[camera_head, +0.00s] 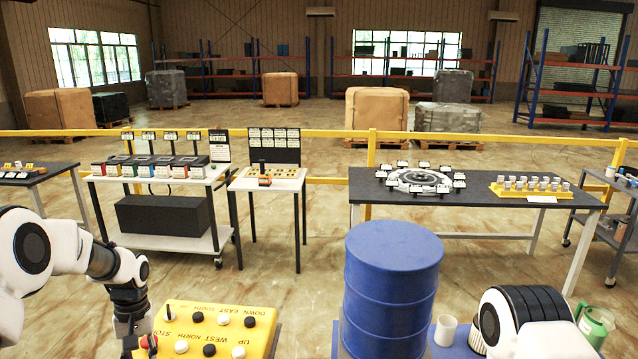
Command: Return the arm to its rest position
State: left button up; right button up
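My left arm (60,250) comes in from the left and bends down. Its dark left gripper (138,345) points down at the left edge of a yellow control panel (180,312). The gripper is close to a red button (149,341), which it partly hides; I cannot tell whether they touch. Its fingertips are too small and dark to show whether they are open. The panel carries several black and white buttons and direction words. My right arm (530,310) shows as a white and black link at the bottom right; its gripper is out of view.
A blue drum (392,270) stands between the panel and my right arm. A white mug (445,330) and a green-handled jug (594,325) are near my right arm. Worktables and a yellow rail (330,180) are beyond. Open floor (290,255) lies behind the panel.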

pick_arm(q)
jog(key=s+d+f+m+g+b, duration=0.1)
jog(key=s+d+f+g+b, duration=0.3)
jog(key=s+f, duration=0.8)
jog(key=s+d+f+m+b, duration=0.15)
jog(key=s+d+f, duration=0.35)
jog(key=s+f, duration=0.7)
jog(key=s+d+f+t+b, duration=0.1)
jog(key=s+d+f, duration=0.15)
jog(key=s, duration=0.45)
jog(key=s+d+f+t+b, duration=0.1)
jog(key=s+f+b, duration=0.15)
jog(key=s, duration=0.45)
jog(key=w+m+t, duration=0.1)
jog(key=t, duration=0.1)
jog(key=w+r+t+p, duration=0.1)
jog(key=w+t, duration=0.1)
jog(key=shift+w+a+m, duration=0.2)
jog(key=shift+w+m, duration=0.1)
jog(key=shift+m, duration=0.05)
